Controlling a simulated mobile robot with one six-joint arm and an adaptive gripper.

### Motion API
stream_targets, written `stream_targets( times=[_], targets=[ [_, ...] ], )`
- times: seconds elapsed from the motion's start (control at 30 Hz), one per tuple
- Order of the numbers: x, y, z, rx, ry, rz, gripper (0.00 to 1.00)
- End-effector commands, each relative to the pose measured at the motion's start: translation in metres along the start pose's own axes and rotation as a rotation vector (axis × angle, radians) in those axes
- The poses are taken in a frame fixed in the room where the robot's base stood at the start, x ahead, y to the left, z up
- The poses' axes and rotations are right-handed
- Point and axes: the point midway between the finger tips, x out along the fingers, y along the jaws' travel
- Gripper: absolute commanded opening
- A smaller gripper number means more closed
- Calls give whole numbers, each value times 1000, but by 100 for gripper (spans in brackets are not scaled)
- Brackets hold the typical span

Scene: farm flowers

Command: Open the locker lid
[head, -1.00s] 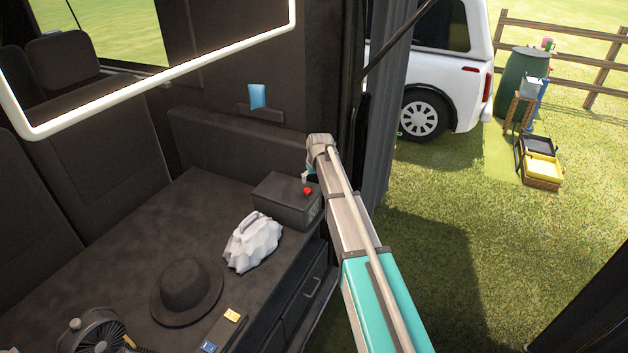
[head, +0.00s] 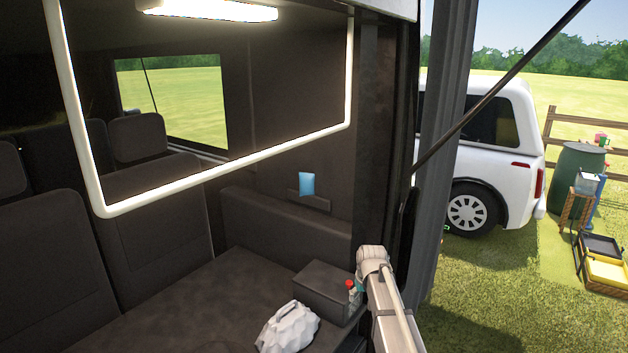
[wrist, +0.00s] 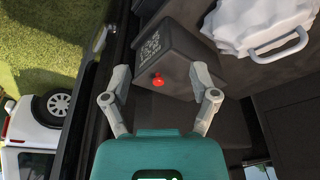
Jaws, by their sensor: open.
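The locker looks to be a dark grey box (head: 318,285) at the back right end of the dark bench, beside the open side of the vehicle. Its top looks closed. My gripper (wrist: 160,73) is open and empty. In the wrist view its two fingers stand on either side of the knob, with no visible contact. In the head view my arm largely hides the gripper.
A crumpled white bag (head: 287,328) with a handle lies in front of the box. A blue item (head: 306,184) hangs on the back wall. A light-framed panel edge (head: 240,165) crosses above the bench. Grass and a white car (head: 480,160) lie outside at right.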

Motion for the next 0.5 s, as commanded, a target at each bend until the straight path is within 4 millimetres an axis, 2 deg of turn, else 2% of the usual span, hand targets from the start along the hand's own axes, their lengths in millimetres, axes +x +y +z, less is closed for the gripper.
stream_targets(
  times=[0.03, 0.2, 0.3, 0.4, 0.5],
  targets=[
    [-8, -4, 37, 8, -23, 2, 76],
    [-27, -11, 127, 46, -112, 11, 76],
    [-38, -15, 173, 67, -160, 16, 76],
    [-46, -18, 209, 85, -198, 23, 76],
    [-52, -19, 232, 96, -225, 28, 76]
  ],
)
